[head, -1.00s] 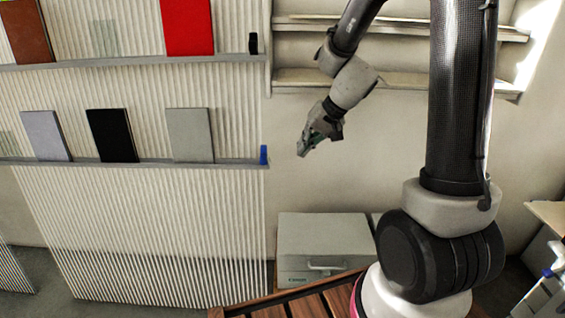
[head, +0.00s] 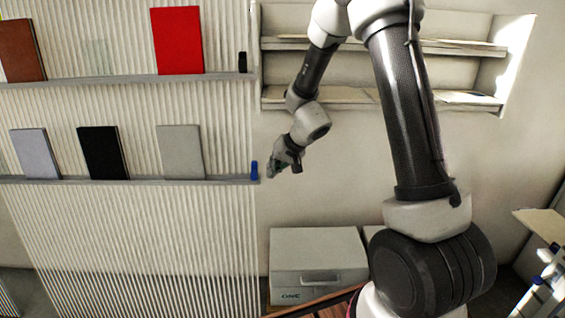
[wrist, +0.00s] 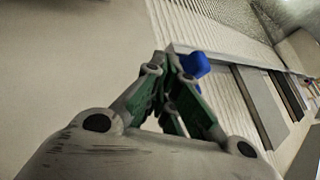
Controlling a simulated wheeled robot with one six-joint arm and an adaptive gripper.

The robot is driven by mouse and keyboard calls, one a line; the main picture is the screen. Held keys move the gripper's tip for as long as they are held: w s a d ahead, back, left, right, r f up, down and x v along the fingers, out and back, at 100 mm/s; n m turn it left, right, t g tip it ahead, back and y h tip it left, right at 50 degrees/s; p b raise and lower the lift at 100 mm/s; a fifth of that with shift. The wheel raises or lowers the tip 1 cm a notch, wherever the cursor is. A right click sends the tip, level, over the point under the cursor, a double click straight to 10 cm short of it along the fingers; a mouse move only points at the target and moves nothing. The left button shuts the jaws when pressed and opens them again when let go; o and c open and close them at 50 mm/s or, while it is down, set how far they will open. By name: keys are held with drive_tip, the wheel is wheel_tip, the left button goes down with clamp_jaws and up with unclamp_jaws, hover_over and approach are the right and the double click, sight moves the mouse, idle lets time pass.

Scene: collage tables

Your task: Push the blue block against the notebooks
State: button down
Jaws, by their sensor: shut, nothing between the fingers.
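The small blue block (head: 254,170) stands upright at the right end of the lower shelf (head: 220,182). It also shows in the wrist view (wrist: 196,64), just beyond my fingertips and partly hidden by them. The notebooks on that shelf lean against the ribbed panel: a grey one (head: 180,152), a black one (head: 102,152) and a pale lavender one (head: 35,153). A wide gap lies between the block and the grey notebook. My gripper (head: 271,174) is shut and empty, close to the right of the block. I cannot tell whether it touches the block.
The upper shelf (head: 130,78) holds a red notebook (head: 177,40), a brown one (head: 22,50) and a small black block (head: 242,62). A wall rack (head: 400,97) is at the back right. A grey cabinet (head: 318,258) stands below.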

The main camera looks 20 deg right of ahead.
sight(254, 173)
drive_tip(key=shift+w+a+r, duration=0.1)
drive_tip(key=shift+w+a, duration=0.1)
drive_tip(key=shift+a, duration=0.4)
drive_tip(key=shift+w+a, duration=0.15)
drive_tip(key=shift+a, duration=0.45)
